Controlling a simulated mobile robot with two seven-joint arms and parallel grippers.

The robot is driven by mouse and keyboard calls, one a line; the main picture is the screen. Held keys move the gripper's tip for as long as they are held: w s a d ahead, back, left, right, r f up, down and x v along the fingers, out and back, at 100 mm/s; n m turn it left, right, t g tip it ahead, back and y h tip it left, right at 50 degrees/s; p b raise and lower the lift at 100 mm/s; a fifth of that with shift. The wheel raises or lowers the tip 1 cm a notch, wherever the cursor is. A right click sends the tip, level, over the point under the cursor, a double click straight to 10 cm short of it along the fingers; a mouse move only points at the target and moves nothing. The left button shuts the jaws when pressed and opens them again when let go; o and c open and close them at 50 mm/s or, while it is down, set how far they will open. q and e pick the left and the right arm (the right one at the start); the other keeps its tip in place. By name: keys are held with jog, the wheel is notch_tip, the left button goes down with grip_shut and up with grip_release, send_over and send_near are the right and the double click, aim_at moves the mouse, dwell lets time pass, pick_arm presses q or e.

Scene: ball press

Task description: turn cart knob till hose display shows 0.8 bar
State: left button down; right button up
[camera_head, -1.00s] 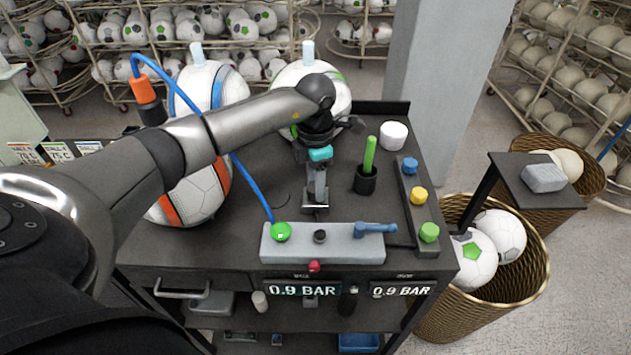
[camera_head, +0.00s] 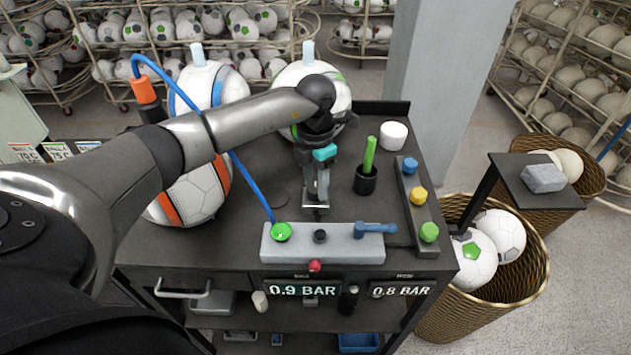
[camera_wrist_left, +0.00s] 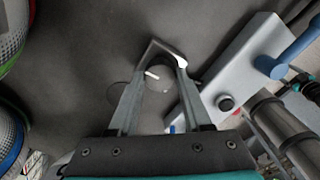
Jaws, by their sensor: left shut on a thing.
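My left gripper (camera_head: 316,207) reaches down to the cart top behind the grey valve block. In the left wrist view its fingers (camera_wrist_left: 160,72) are shut around a dark round knob (camera_wrist_left: 158,79) with a white mark. The arm and gripper hide most of this knob in the head view. On the cart's front edge, the left display (camera_head: 302,290) reads 0.9 BAR and the right display (camera_head: 401,290) reads 0.8 BAR. The small labels above them are too blurred to read surely. My right gripper is not in view.
The grey block (camera_head: 345,254) carries a green button (camera_head: 281,232), a black knob (camera_head: 320,236) and a blue lever (camera_head: 375,229). Balls (camera_head: 190,192) stand at left.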

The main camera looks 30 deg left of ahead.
aim_at(315, 188)
pick_arm(q)
jog(key=shift+r+n, duration=0.1)
jog(key=shift+n, duration=1.1)
jog(key=shift+w, duration=0.1)
jog(key=shift+c, duration=1.7)
grip_release()
notch_tip(315, 188, up, 15)
jog(key=b, duration=0.1)
